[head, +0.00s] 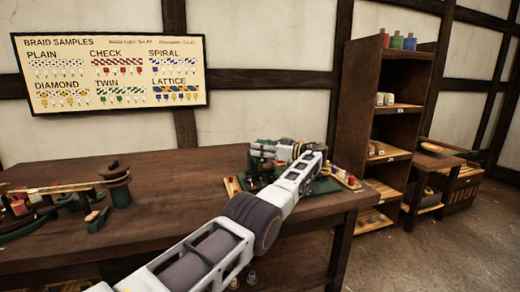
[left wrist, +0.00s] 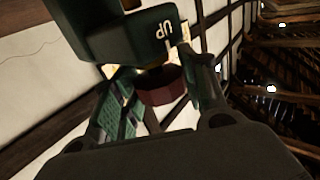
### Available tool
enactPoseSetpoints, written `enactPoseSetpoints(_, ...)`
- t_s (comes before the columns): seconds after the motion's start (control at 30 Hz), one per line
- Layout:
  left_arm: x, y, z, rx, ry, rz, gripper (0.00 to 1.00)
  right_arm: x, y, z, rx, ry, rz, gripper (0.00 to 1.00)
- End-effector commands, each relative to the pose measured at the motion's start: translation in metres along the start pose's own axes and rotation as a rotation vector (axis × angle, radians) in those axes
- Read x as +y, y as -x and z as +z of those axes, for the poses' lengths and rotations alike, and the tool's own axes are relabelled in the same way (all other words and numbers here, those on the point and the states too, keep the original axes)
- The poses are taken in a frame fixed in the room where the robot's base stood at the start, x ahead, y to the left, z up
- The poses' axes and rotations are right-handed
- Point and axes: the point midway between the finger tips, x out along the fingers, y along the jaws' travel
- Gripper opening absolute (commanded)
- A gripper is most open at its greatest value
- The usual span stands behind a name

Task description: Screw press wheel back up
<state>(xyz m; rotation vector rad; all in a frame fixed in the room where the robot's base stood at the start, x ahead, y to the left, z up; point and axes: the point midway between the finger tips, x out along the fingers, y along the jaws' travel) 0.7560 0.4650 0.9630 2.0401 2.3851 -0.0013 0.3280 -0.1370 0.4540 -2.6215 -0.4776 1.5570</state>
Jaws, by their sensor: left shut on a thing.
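The green press (head: 262,158) stands on the right part of the dark wooden bench, mostly hidden behind my left arm. In the left wrist view its green body (left wrist: 135,32) fills the top and carries the letters UP. A dark red round piece, probably the press wheel (left wrist: 166,86), sits below that body, between the fingers. My left gripper (left wrist: 160,92) has its fingers on both sides of this piece and is shut on it. In the head view the left gripper (head: 298,150) reaches the press, and its fingertips are hard to make out. My right gripper is not in view.
The bench (head: 170,188) holds a spool device (head: 117,184) and other green and red gear at its left. Its middle is clear. A wooden shelf (head: 385,75) stands right of the bench. A braid sample board (head: 110,72) hangs on the wall.

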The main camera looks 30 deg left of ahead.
Motion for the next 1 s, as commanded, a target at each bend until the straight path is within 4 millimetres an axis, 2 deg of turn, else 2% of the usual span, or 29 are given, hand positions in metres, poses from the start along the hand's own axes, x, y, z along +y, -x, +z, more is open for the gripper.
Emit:
enactPoseSetpoints(0.5,-0.0001,0.001,-0.0009,0.003,0.0,-0.001,0.19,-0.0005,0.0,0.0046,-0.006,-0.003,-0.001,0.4)
enactPoseSetpoints(0.53,-0.0001,0.001,-0.0009,0.003,0.0,-0.002,0.46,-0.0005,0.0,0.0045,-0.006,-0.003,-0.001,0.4)
enactPoseSetpoints(0.67,-0.0004,0.0004,-0.0009,0.002,0.0,-0.003,0.62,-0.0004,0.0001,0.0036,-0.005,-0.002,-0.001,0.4)
enactPoseSetpoints(0.7,-0.0005,0.0002,-0.0009,0.002,0.0,-0.004,0.65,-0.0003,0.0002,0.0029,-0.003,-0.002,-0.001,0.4)
enactPoseSetpoints(1.0,-0.001,-0.0007,-0.0008,0.002,0.0,-0.007,0.65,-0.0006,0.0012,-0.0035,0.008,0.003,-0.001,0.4)
